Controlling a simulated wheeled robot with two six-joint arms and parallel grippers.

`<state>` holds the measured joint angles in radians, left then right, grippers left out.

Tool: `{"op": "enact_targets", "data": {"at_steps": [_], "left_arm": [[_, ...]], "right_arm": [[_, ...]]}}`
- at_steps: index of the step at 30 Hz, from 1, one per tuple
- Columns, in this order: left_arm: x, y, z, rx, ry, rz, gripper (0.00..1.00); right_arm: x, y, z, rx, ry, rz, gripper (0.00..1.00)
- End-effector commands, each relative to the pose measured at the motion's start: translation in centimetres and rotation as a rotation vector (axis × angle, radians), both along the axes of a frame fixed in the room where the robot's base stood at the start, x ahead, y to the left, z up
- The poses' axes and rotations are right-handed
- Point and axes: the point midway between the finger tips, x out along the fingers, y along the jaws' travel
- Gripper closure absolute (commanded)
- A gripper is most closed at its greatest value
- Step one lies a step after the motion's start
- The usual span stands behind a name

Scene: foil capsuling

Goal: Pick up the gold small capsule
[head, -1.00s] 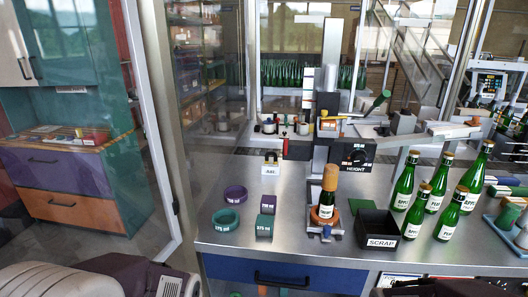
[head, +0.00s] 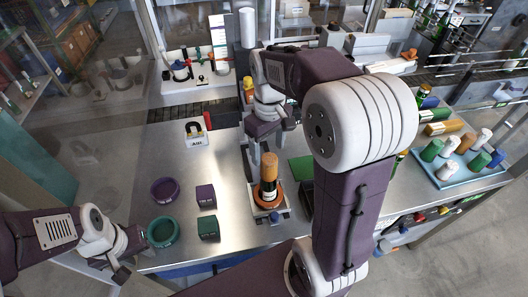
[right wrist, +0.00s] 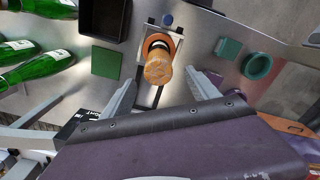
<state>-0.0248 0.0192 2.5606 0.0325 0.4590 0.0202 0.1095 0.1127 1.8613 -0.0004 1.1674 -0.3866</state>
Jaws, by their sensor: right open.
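An orange-gold capsule (head: 269,164) covers the top of a dark bottle (head: 268,188), which stands upright on an orange ring in a small metal stand. In the right wrist view the capsule (right wrist: 158,69) is seen end-on, ahead of my right gripper (right wrist: 161,94). The right jaws are spread wide and empty, one finger to either side of the capsule's line, not touching it. In the head view my right gripper (head: 257,148) is just behind and above the bottle, partly hidden by its arm. My left gripper (head: 118,266) is at the lower left, away from the bottle; its jaws are unclear.
Purple ring (head: 165,190), teal ring (head: 163,231), purple block (head: 205,196) and teal block (head: 208,228) lie left of the stand. A green pad (right wrist: 106,62), black bin (right wrist: 104,18) and green bottles (right wrist: 34,67) are nearby. A blue tray (head: 467,179) holds several cylinders at right.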

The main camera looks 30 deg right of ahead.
Motion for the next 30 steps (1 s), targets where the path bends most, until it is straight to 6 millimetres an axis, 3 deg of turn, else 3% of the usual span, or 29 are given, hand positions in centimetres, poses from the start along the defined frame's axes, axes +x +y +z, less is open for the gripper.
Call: {"op": "enact_targets", "data": {"at_steps": [4,11,18,26,30], "left_arm": [[0.0,0.0,0.4,0.000,-0.001,0.000,0.64],[0.0,0.0,0.7,0.000,-0.001,0.000,0.64],[0.1,0.0,1.6,0.000,-0.001,0.000,0.64],[0.0,0.0,1.6,0.000,-0.001,0.000,0.64],[0.0,0.0,1.6,0.000,-0.001,0.000,0.64]], "right_arm": [[-0.1,0.0,-2.3,0.001,0.005,-0.001,0.30],[-0.1,-0.1,-3.6,0.001,0.004,-0.002,0.30],[0.1,-0.4,-7.7,0.000,0.004,-0.003,0.30],[0.2,-0.4,-8.2,-0.001,0.000,-0.003,0.30],[0.2,-0.4,-8.2,-0.001,0.000,-0.003,0.67]]}}
